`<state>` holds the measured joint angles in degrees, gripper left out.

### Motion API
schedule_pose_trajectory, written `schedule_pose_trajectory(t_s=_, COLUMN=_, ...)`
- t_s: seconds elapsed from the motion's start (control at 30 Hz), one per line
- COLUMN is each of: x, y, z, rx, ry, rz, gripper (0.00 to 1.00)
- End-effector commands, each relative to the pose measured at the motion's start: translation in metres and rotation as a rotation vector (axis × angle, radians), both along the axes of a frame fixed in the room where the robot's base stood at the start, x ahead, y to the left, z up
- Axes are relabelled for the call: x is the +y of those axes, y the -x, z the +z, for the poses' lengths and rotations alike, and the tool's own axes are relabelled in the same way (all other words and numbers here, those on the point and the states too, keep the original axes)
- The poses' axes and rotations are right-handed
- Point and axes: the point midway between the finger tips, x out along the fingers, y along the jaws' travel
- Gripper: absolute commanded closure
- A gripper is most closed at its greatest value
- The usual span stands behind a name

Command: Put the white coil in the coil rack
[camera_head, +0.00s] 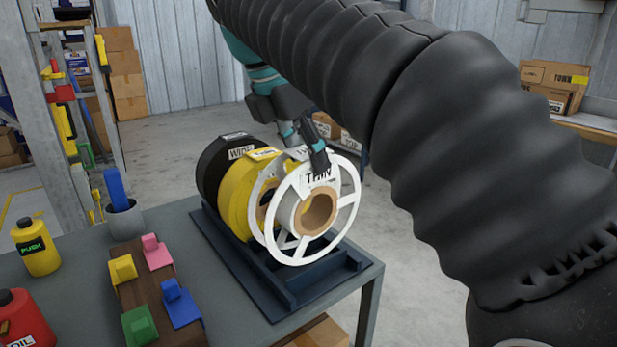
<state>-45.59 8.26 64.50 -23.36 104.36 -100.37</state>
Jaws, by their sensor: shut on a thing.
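The white coil (317,212) has spoked white flanges, a brown core and a label reading "THIN". My gripper (316,156) reaches down from above and is shut on the upper part of the coil. The coil is upright, at the front end of the dark blue coil rack (236,263), in front of the yellow coil (237,197). Its lower edge is close to the rack; I cannot tell whether it rests there. Part of my gripper's grip is hidden behind its own finger.
A black coil (213,168) stands behind the yellow one in the rack. The grey table (85,268) also holds a wooden block with coloured pieces (143,285), a yellow bottle (36,247), a red container (22,320) and a grey cup (125,220). My arm covers the right side.

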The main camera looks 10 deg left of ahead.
Motion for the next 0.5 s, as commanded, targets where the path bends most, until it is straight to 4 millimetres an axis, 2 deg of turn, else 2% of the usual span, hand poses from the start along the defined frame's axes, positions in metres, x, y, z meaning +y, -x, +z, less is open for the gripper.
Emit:
schedule_pose_trajectory(t_s=0.17, x=0.005, y=-0.005, z=-0.007, rx=-0.001, ry=-0.001, rz=0.000, gripper=1.00)
schedule_pose_trajectory(t_s=0.4, x=0.005, y=-0.004, z=-0.037, rx=-0.001, ry=-0.001, rz=-0.001, gripper=1.00)
schedule_pose_trajectory(t_s=0.5, x=0.005, y=-0.004, z=-0.043, rx=-0.001, ry=-0.001, rz=-0.001, gripper=1.00)
